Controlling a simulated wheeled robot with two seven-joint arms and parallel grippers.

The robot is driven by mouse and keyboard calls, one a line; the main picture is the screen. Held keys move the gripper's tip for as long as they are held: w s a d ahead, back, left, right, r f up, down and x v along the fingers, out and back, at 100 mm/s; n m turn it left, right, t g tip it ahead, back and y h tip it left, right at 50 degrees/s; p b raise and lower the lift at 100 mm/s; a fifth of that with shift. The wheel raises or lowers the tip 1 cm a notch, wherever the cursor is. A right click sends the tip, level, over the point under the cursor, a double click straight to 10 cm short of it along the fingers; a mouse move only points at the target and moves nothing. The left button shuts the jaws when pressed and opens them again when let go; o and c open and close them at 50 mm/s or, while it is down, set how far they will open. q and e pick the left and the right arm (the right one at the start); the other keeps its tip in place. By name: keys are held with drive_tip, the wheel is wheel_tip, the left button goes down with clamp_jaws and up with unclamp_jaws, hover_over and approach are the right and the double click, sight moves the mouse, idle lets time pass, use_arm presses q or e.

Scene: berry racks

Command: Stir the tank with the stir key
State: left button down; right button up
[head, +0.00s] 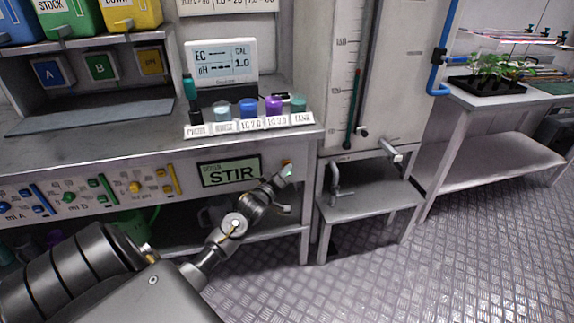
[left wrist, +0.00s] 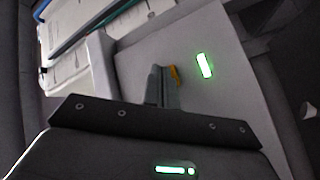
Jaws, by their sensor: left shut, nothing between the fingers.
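The STIR display (head: 231,172) is a pale green panel on the bench front. At its right, an orange key (head: 287,162) shows just beyond my left gripper (head: 284,174), taken to be the stir key. In the left wrist view an orange-yellow piece (left wrist: 175,76) shows right at the tips of my left gripper (left wrist: 163,84). My left gripper is shut and empty, close to the key; I cannot tell whether they touch. The tall pale tank (head: 400,75) with a level scale stands right of the bench. My right gripper is not in view.
Several small capped bottles stand on the bench behind labels, beside a white EC/pH meter (head: 222,62). Coloured dosing knobs (head: 135,186) line the bench front at left. A low metal stand (head: 375,198) is below the tank. The floor at right is clear.

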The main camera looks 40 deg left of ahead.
use_arm(q)
drive_tip(key=shift+s+d+p, duration=0.35)
drive_tip(key=shift+d, duration=0.15)
drive_tip(key=s+d+p, duration=0.1)
drive_tip(key=d, duration=0.1)
drive_tip(key=s+d+p, duration=0.2)
idle(0.4)
drive_tip(key=shift+w, duration=0.1)
idle(0.7)
